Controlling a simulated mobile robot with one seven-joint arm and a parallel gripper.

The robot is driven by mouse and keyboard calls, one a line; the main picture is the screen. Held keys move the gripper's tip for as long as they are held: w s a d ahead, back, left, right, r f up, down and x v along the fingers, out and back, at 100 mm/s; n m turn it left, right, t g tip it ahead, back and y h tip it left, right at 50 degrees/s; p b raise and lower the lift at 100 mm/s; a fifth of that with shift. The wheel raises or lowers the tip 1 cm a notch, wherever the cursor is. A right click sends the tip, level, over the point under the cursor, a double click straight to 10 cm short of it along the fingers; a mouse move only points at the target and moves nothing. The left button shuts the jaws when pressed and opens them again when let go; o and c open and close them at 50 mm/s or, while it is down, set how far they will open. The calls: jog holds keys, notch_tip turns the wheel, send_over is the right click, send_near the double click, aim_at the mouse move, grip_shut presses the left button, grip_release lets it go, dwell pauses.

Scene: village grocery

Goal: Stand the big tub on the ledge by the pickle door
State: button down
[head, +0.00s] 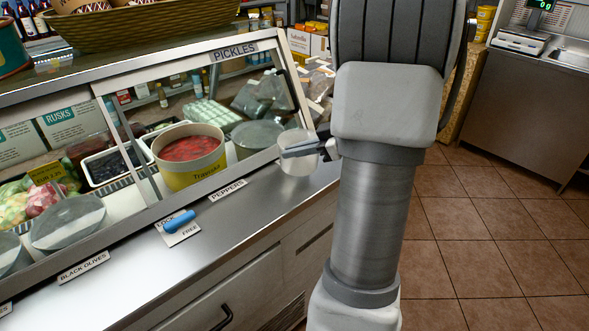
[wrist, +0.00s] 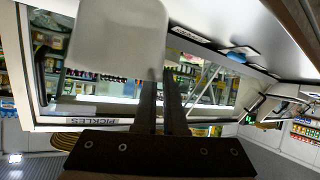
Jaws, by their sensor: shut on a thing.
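A whitish tub (head: 298,164) is held by my gripper (head: 302,149) at the right end of the steel ledge (head: 262,203). In the head view it looks upright, partly behind the fingers. I cannot tell whether its base touches the ledge. In the wrist view the tub (wrist: 118,38) fills the upper left, at the ends of my gripper's dark fingers (wrist: 162,90). The pickle door section lies behind the ledge under the PICKLES sign (head: 234,52); the sign shows upside down in the wrist view (wrist: 102,117).
A blue handle (head: 180,221) on a LOCK/FREE plate and a PEPPERS label (head: 228,190) lie on the ledge to the left. Inside the case stand a yellow-sided tub of red food (head: 188,172) and a grey-lidded tub (head: 257,138). Tiled floor (head: 490,225) is clear at right.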

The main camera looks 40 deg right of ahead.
notch_tip(320, 180, down, 4)
jog(key=shift+f+b, duration=0.1)
jog(key=shift+b, duration=0.9)
jog(key=c, duration=1)
grip_release()
jog(key=p+v, duration=0.3)
jog(key=v, duration=0.9)
